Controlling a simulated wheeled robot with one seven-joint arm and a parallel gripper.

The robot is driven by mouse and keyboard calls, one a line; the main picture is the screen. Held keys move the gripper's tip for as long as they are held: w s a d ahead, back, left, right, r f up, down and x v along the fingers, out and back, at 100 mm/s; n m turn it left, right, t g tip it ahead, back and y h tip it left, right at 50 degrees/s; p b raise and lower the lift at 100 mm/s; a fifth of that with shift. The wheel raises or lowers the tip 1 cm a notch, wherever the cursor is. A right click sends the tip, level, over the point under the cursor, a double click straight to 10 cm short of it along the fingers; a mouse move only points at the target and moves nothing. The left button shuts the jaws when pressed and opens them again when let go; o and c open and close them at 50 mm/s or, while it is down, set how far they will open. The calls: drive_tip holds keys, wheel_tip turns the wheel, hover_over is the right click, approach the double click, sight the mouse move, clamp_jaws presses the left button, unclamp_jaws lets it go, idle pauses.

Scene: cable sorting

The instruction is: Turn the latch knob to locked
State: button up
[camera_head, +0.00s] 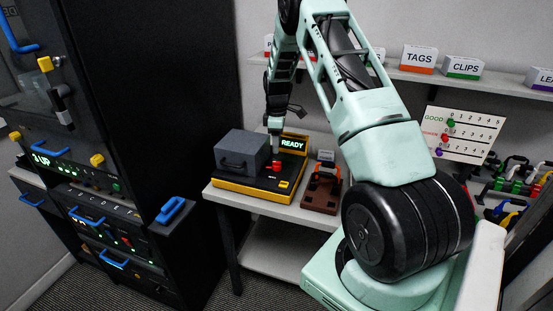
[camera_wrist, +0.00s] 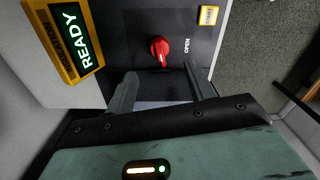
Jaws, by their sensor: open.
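The red latch knob (camera_head: 276,167) sits on the dark top of a yellow-edged box (camera_head: 245,188) on the bench. In the wrist view the knob (camera_wrist: 160,47) is upright in the picture with its long grip running roughly up and down. My gripper (camera_head: 275,130) is above the box, close to the knob. In the wrist view its two fingers (camera_wrist: 163,88) are spread apart and empty, with the knob beyond their tips, not between them. Contact is not visible.
A lit READY sign (camera_head: 292,144) stands behind the knob, with a grey block (camera_head: 242,153) to its left. A small yellow button (camera_wrist: 209,15) is on the panel. A brown fixture (camera_head: 321,188) stands to the right. A black cabinet (camera_head: 190,120) stands at left.

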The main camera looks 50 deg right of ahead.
sight(277, 162)
wheel_tip(277, 162, down, 9)
drive_tip(key=shift+p, duration=1.25)
